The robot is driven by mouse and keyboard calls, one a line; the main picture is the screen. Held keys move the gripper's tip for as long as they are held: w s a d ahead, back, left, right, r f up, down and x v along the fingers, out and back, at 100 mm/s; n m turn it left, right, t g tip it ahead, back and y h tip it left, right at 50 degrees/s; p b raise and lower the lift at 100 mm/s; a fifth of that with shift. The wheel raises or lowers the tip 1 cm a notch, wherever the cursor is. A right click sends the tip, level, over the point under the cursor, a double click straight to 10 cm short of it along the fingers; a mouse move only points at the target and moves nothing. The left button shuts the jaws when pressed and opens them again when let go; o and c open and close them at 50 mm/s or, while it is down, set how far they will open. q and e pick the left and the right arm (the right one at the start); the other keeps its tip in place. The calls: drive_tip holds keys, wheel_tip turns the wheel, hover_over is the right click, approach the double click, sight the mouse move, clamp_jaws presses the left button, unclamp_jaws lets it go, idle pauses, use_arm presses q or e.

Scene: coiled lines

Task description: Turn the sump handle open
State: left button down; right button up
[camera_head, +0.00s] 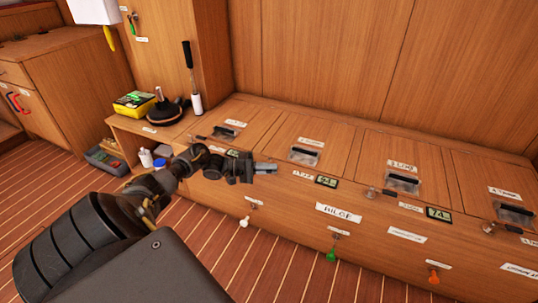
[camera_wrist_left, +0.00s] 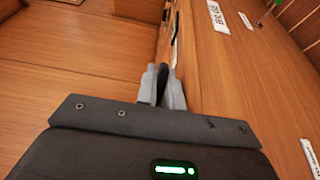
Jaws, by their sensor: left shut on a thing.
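My left gripper (camera_head: 268,168) is at the top front edge of the bilge locker bench (camera_head: 318,185). It is shut on a narrow dark handle (camera_wrist_left: 164,75), which shows between its grey fingers in the left wrist view. The fingers and wrist hide most of this handle in the head view. It lies in the row of small lever handles along the edge; others are at the far left (camera_head: 196,137), right of middle (camera_head: 373,192) and far right (camera_head: 490,228). The small labels are too blurred for me to read which is the sump. My right gripper is out of view.
The striped floor in front is clear.

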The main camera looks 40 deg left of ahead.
use_arm(q)
drive_tip(key=shift+d, duration=0.1)
drive_tip(key=c, duration=1.8)
unclamp_jaws()
drive_tip(key=v, duration=1)
drive_tip(key=shift+s+a, duration=0.25)
drive_tip(key=shift+a, duration=0.05)
